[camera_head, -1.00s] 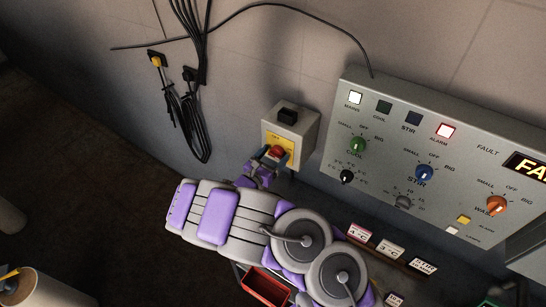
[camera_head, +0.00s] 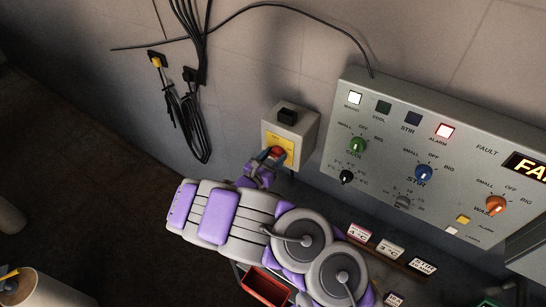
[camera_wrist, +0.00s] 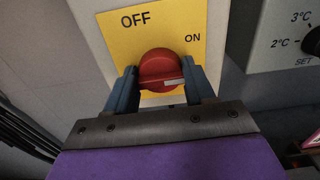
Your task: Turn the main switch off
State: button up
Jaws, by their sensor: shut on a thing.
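The main switch is a grey box (camera_head: 303,125) on the wall with a yellow plate (camera_wrist: 112,34) marked OFF at upper left and ON at right. Its red knob (camera_wrist: 161,70) sits on the plate, and its white mark points right, roughly level and somewhat below the ON label. My gripper (camera_wrist: 163,84) is shut on the red knob, one blue finger on each side. In the head view my gripper (camera_head: 270,158) reaches up to the knob from below, and the fingers partly cover it.
A grey control panel (camera_head: 458,150) with several knobs and lamps is close to the right of the switch. Black cables (camera_head: 192,120) hang on the wall to the left. A red bin (camera_head: 266,287) and small label cards (camera_head: 390,249) are below.

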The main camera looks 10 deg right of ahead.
jog(key=shift+r, duration=0.15)
jog(key=n, duration=0.2)
jog(key=n+p, duration=0.1)
jog(key=n, duration=0.1)
jog(key=shift+w+a+n, duration=0.15)
jog(key=shift+n, duration=0.25)
jog(key=n+p, duration=0.1)
jog(key=n, duration=0.3)
jog(key=shift+a+n, duration=0.1)
jog(key=shift+n, duration=0.2)
jog(key=n, duration=0.4)
jog(key=shift+w+p, duration=0.1)
jog(key=shift+p, duration=0.25)
jog(key=shift+f+n, duration=0.15)
jog(key=shift+n, duration=0.95)
jog(key=shift+f+n, duration=0.1)
jog(key=shift+n, duration=1)
